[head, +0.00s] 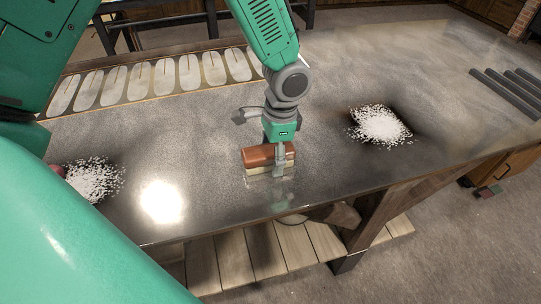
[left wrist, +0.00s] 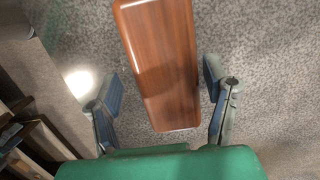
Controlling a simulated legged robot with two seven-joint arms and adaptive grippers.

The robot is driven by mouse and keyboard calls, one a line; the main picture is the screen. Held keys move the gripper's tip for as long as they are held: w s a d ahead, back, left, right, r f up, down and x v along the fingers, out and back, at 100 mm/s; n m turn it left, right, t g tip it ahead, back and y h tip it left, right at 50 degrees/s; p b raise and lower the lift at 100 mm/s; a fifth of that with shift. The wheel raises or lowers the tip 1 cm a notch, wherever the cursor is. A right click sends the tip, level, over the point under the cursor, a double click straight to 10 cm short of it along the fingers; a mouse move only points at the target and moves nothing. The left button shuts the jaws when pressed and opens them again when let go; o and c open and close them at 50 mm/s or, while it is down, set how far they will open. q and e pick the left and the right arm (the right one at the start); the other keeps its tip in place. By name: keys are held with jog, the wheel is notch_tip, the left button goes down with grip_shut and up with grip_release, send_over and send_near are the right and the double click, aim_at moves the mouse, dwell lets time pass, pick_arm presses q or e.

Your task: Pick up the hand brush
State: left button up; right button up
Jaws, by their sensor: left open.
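The hand brush (head: 262,158) lies on the grey tabletop, with a brown wooden back on top and a pale bristle layer below. My left gripper (head: 280,160) is over it from above, near its right part, and hides some of it. In the left wrist view the brush's glossy brown back (left wrist: 162,65) runs between the two fingers of the left gripper (left wrist: 164,90). The fingers are open, one on each side, with visible gaps to the wood. My right gripper is not in view.
The speckled grey table (head: 200,105) has piles of white bits at right (head: 381,125) and left (head: 93,178). A panel of pale oval shapes (head: 150,80) lies along the back edge. Dark bars (head: 508,92) lie at far right. The front edge is close to the brush.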

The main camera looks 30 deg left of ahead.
aim_at(267, 149)
pick_arm(q)
jog(key=shift+d, duration=0.25)
jog(key=shift+d+r, duration=0.1)
jog(key=shift+c, duration=1.3)
jog(key=shift+s+a, duration=0.1)
jog(key=shift+a, duration=0.15)
jog(key=c, duration=0.7)
jog(key=shift+a, duration=0.35)
jog(key=c, duration=0.3)
jog(key=shift+s+a+f, duration=0.15)
jog(key=shift+a+f, duration=0.05)
jog(key=shift+a, duration=0.4)
jog(key=shift+c, duration=0.7)
jog(key=r, duration=0.6)
jog(key=d+r, duration=0.1)
jog(key=r, duration=0.2)
jog(key=shift+d+r, duration=0.1)
jog(key=shift+r, duration=0.4)
jog(key=shift+w+a, duration=0.25)
jog(key=shift+a, duration=0.15)
